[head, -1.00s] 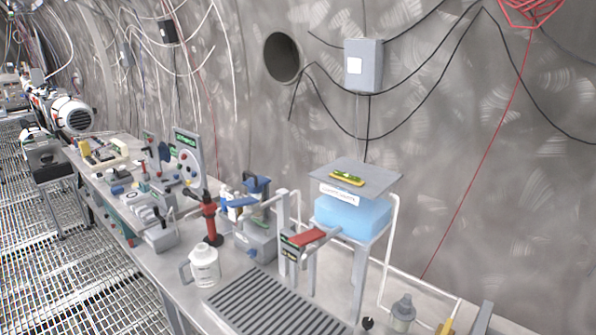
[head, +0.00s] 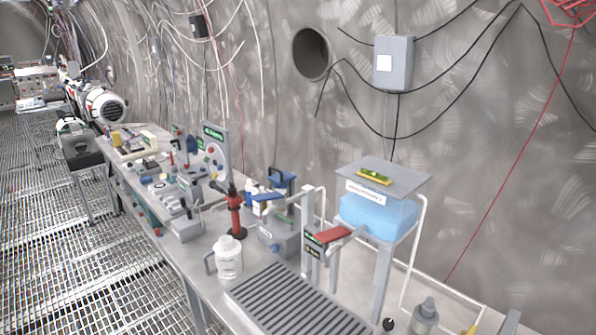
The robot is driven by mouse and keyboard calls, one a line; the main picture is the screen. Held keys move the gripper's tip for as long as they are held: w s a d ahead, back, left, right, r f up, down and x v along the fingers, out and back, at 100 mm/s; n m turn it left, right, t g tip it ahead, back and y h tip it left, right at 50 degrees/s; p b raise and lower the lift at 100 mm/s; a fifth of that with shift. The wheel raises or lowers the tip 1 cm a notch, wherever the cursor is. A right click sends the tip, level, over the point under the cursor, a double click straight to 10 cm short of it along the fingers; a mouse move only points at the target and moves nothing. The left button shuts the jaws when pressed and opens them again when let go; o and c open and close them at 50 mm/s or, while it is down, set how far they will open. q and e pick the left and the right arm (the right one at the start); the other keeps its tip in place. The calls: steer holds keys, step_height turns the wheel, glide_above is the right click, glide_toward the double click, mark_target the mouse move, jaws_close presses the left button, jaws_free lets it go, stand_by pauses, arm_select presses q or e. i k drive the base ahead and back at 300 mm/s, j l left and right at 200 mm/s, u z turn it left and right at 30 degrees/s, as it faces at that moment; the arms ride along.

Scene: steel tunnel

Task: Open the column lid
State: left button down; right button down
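In the head view a clear tank of blue liquid (head: 376,214) stands on a grey stand at the right of the bench. A flat grey plate (head: 402,174) lies over its top like a lid, apart from any gripper. A small yellow-green spirit level (head: 374,178) rests on the plate. A white label (head: 366,192) is on the front below the plate, its text too small to read. I cannot tell for sure that this is the column lid. Neither of my grippers shows in the view.
A steel bench (head: 178,252) runs along the curved wall. A slotted drain grate (head: 285,302), white jug (head: 228,258), red-handled post (head: 333,234) and red-and-black device (head: 235,215) crowd its near part. A grated floor (head: 80,265) lies free at left.

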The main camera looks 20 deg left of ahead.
mark_target(281, 180)
steer(key=k+j+z, duration=0.15)
steer(key=j, duration=0.25)
steer(key=j+z, duration=0.15)
steer(key=j, duration=0.2)
steer(key=k+j+z, duration=0.15)
steer(key=j, duration=0.2)
steer(key=k+j+z, duration=0.2)
steer(key=j, duration=0.15)
steer(key=i+j, duration=0.05)
